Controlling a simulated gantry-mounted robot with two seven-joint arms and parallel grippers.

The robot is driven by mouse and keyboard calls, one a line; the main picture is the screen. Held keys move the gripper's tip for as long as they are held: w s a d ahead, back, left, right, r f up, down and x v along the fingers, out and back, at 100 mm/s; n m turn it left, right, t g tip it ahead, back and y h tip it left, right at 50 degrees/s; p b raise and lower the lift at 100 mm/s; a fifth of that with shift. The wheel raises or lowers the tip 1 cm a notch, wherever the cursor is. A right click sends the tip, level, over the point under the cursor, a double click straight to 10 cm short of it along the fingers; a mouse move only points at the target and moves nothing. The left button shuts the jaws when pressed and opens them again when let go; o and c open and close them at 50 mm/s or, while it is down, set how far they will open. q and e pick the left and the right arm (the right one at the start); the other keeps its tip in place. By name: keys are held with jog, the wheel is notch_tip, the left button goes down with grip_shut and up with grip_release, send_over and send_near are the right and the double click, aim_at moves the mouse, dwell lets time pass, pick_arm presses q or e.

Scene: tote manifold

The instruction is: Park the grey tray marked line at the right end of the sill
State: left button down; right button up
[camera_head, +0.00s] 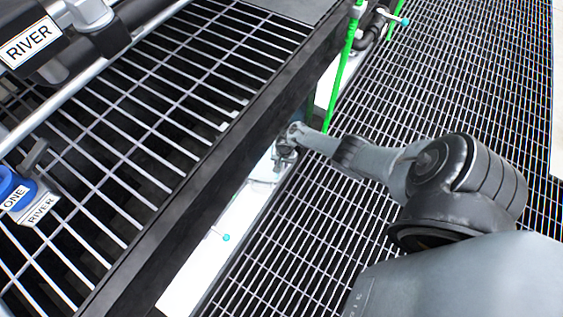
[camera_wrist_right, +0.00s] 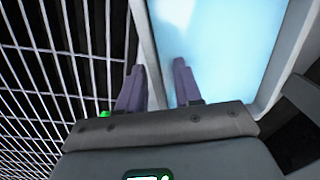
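My right gripper (camera_head: 284,152) is beside the dark beam, over a white strip, at the middle of the head view. In the right wrist view its two fingers (camera_wrist_right: 158,88) stand apart, one on each side of a grey rim (camera_wrist_right: 147,45). I cannot tell whether they touch the rim. The rim borders a pale blue surface (camera_wrist_right: 215,45), which could be a tray's inside. No tray marked line can be read in either view. A white strip (camera_head: 207,245) runs below the beam; I cannot tell whether it is the sill. My left gripper is not in view.
A dark beam (camera_head: 185,215) edges a metal grating (camera_head: 130,110) on the left. A grey piece marked RIVER (camera_head: 40,209) and a blue piece marked ONE (camera_head: 14,196) lie at far left. A green pipe (camera_head: 343,75) rises beyond the gripper.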

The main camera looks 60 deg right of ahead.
jog(key=shift+r, duration=0.1)
jog(key=shift+r, duration=0.3)
notch_tip(320, 180, up, 11)
jog(key=p, duration=1.1)
jog(key=s+a+r+n+t+h, duration=0.25)
jog(key=a+r+n, duration=0.95)
jog(key=a, duration=0.6)
jog(key=s+a+r+n+y, duration=0.1)
jog(key=s+a+r, duration=0.3)
jog(key=r, duration=0.5)
jog(key=s+a+r+n+y, duration=0.1)
jog(key=s+a+r+n, duration=0.2)
jog(key=r, duration=0.6)
jog(key=s+a, duration=0.1)
jog(key=s, duration=0.1)
jog(key=shift+s+a+r, duration=0.25)
jog(key=shift+s+r, duration=0.05)
jog(key=shift+r, duration=0.1)
jog(key=shift+r+y, duration=0.1)
jog(key=shift+y, duration=0.15)
notch_tip(320, 180, up, 64)
jog(key=p, duration=6.3)
jog(key=shift+f+p, duration=0.25)
jog(key=shift+p, duration=0.05)
